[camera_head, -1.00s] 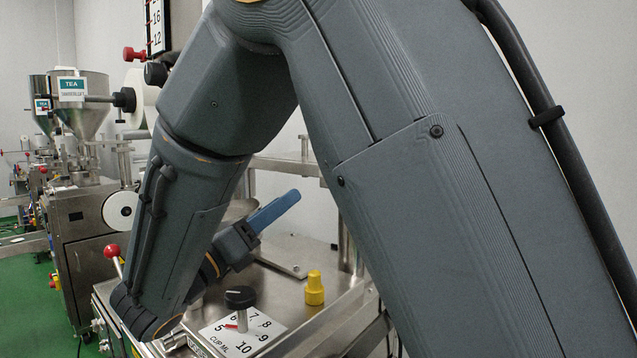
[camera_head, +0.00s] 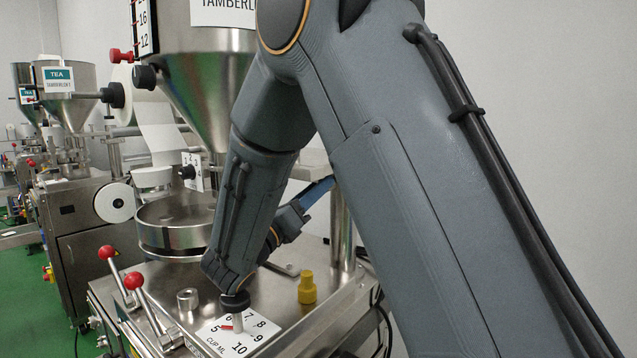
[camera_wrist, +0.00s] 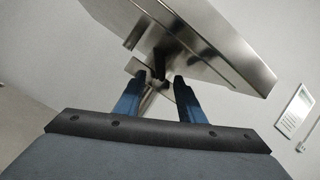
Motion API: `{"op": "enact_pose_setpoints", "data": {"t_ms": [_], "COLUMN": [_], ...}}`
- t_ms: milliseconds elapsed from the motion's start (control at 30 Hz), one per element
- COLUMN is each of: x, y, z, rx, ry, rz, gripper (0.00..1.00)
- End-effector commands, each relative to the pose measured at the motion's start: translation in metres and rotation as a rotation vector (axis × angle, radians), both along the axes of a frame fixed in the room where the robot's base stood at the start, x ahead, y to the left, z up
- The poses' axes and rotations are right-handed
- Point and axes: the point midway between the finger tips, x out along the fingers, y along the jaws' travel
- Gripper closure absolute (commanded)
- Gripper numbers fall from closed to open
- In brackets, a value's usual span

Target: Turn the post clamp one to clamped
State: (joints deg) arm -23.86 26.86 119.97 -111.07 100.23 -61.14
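In the wrist view, a small black lever-like part (camera_wrist: 159,66) sits on a metal post under a steel plate; I take it for the post clamp, but cannot tell which number it is or its setting. My gripper (camera_wrist: 159,82) has two blue fingers spread apart, with a gap between them. The dark part shows between and beyond the fingertips; contact is not clear. In the head view, the blue fingers of my gripper (camera_head: 317,194) point up and right beside a steel post (camera_head: 342,228). My arm hides much there, and the clamp cannot be made out.
The steel machine top holds a yellow fitting (camera_head: 307,287), a black knob (camera_head: 236,301) on a numbered card (camera_head: 245,340), and red-knobbed levers (camera_head: 134,281). A large hopper (camera_head: 200,90) and round pan (camera_head: 165,222) stand behind. A wall panel (camera_wrist: 296,107) shows at right.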

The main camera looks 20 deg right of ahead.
Motion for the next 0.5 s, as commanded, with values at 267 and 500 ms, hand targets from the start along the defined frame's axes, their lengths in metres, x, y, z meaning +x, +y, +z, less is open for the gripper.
{"op": "enact_pose_setpoints", "data": {"t_ms": [267,500], "x": [0.0060,0.0059], "y": [-0.0083,-0.0080], "z": [0.0039,0.0037], "rx": [-0.001,-0.001], "ry": [0.000,0.000], "rz": [0.000,0.000], "gripper": [0.65,0.76]}}
